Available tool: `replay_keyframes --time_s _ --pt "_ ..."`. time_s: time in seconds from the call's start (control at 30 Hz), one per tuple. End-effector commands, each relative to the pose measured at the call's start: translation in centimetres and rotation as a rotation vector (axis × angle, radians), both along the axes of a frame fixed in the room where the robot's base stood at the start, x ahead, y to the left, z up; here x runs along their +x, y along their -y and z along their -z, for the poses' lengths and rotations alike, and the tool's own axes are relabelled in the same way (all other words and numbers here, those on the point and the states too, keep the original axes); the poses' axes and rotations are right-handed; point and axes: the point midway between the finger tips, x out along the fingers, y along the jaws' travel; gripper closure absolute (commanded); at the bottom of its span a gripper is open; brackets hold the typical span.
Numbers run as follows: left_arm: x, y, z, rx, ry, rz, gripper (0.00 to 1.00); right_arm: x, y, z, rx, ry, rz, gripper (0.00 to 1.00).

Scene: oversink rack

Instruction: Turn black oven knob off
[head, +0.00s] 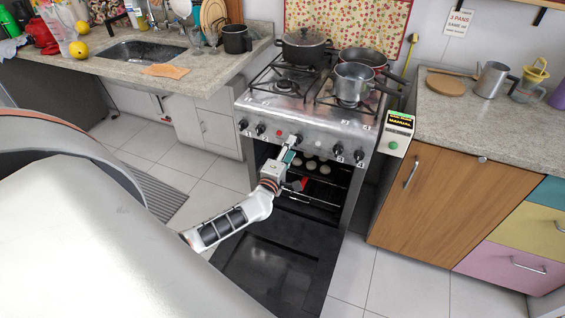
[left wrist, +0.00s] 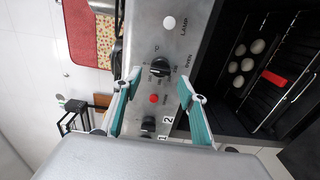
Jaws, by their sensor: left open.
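The black oven knob (left wrist: 159,67) is on the steel stove panel in the left wrist view, beside the OVEN label, between a red button (left wrist: 154,99) and a white button (left wrist: 169,22) marked LAMP. In the head view the oven knob (head: 297,138) shows just above my gripper tip. My left gripper (left wrist: 157,88) is open, with teal-padded fingers on either side of the panel strip holding the knob and red button. It looks close to the knob; contact cannot be told. In the head view the left gripper (head: 289,155) reaches up to the panel. My right gripper is out of view.
The oven door (head: 268,270) hangs open below my arm. Several pale round items (left wrist: 246,65) and a red object (left wrist: 274,78) are on the oven rack. Other black knobs (head: 337,149) flank the panel. Pots (head: 354,82) stand on the burners above.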

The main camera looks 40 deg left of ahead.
Motion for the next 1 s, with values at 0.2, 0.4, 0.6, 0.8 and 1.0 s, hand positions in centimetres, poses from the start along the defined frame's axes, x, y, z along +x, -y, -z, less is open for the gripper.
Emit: replay_keyframes --time_s 0.2,0.4,0.6,0.8,1.0 --pt "-4.4 1.1 0.2 -0.003 -0.002 0.001 0.58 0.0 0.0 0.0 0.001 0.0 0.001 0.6" --pt "-7.2 1.8 0.1 0.0 -0.002 0.001 0.58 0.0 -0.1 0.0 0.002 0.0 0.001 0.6" --pt "-8.3 2.0 0.0 0.001 -0.001 0.0 0.58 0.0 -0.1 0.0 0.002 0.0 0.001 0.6" --pt "-8.4 2.0 0.0 0.001 -0.001 0.0 0.58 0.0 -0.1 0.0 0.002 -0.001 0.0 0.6" --pt "-8.4 2.1 0.0 0.0 -0.001 0.001 0.58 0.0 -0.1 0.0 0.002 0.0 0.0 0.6"
